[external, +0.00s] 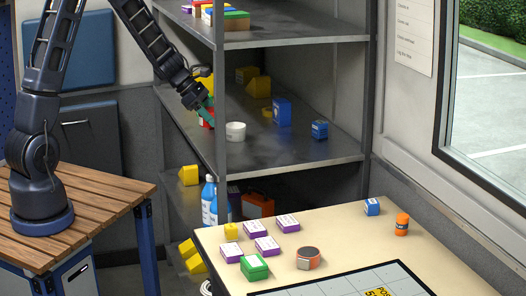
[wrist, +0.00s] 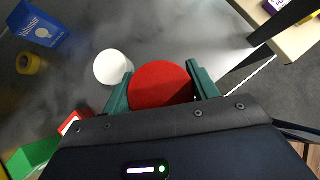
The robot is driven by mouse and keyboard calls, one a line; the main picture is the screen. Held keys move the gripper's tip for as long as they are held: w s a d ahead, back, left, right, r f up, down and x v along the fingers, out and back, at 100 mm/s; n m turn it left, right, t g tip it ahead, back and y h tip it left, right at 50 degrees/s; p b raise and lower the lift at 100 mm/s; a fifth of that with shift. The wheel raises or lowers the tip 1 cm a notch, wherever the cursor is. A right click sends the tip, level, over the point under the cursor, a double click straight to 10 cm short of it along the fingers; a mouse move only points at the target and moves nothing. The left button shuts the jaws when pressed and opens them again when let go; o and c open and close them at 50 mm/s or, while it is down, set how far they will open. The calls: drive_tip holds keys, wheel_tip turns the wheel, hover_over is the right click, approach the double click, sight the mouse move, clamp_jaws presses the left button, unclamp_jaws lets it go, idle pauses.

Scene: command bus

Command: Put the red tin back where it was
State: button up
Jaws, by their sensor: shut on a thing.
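The red tin (wrist: 160,82) shows from above as a round red top in the wrist view, between the two green fingers of my gripper (wrist: 163,88). My gripper is shut on it. In the external view my gripper (external: 208,108) is at the left side of the middle shelf (external: 290,152), just behind the front post. A patch of red shows beside the fingers there, but I cannot tell whether it is the tin. Whether the tin touches the shelf is not clear.
A white round thing (external: 236,131) stands close to my gripper; it also shows in the wrist view (wrist: 113,68). A red-and-white item (wrist: 72,122) and a green box (wrist: 35,155) are nearby. Blue boxes (external: 282,112) stand farther right. The shelf post (external: 221,80) is close. The shelf's front middle is bare.

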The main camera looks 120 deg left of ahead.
drive_tip(key=shift+n+y, duration=0.3)
drive_tip(key=shift+n, duration=0.3)
drive_tip(key=w+f, duration=0.1)
drive_tip(key=w, duration=0.3)
drive_tip(key=w+a+f, duration=0.1)
drive_tip(key=w+f, duration=0.1)
drive_tip(key=w, duration=0.2)
drive_tip(key=w+a+f, duration=0.1)
drive_tip(key=w, duration=0.3)
drive_tip(key=shift+a+f, duration=0.2)
drive_tip(key=shift+f, duration=0.15)
drive_tip(key=shift+w+f, duration=0.1)
drive_tip(key=shift+f, duration=1.35)
drive_tip(key=shift+f, duration=0.1)
drive_tip(key=o, duration=1.1)
drive_tip(key=v, duration=1.2)
drive_tip(key=shift+w, duration=0.1)
